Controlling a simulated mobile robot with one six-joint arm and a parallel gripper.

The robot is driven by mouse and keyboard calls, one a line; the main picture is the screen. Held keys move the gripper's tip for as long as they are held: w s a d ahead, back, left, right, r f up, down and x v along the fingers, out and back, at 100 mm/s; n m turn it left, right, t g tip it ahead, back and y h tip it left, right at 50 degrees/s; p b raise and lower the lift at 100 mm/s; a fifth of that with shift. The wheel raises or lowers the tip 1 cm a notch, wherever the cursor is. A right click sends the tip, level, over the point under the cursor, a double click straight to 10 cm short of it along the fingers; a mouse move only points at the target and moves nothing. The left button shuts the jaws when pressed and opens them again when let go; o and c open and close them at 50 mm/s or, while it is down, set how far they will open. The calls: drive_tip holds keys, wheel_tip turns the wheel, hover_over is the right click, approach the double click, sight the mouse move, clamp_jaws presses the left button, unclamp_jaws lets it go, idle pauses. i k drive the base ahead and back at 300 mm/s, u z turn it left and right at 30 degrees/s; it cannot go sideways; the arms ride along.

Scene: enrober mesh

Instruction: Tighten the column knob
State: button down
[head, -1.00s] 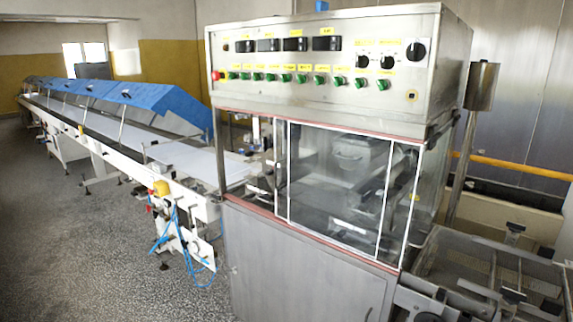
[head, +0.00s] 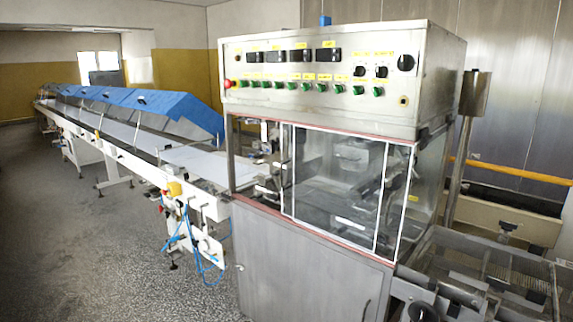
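No part of my gripper shows in the head view. A grey metal column (head: 459,165) stands behind the machine at the right, with a wider cylinder (head: 475,93) at its top. I cannot make out a knob on this column. A dark round part (head: 422,311) sits at the bottom edge, at the near right corner of the machine; I cannot tell whether it is the column knob. The enrober cabinet (head: 300,262) fills the middle, with clear panels above it.
The control box (head: 320,105) has green buttons and black dials (head: 406,62). A long conveyor with blue covers (head: 150,103) runs back to the left. A metal mesh frame (head: 485,260) is at the lower right. Grey floor (head: 90,250) is clear at the left.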

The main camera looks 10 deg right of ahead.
sight(274, 146)
drive_tip(key=u, duration=0.1)
drive_tip(key=i, duration=0.95)
drive_tip(key=z, duration=0.05)
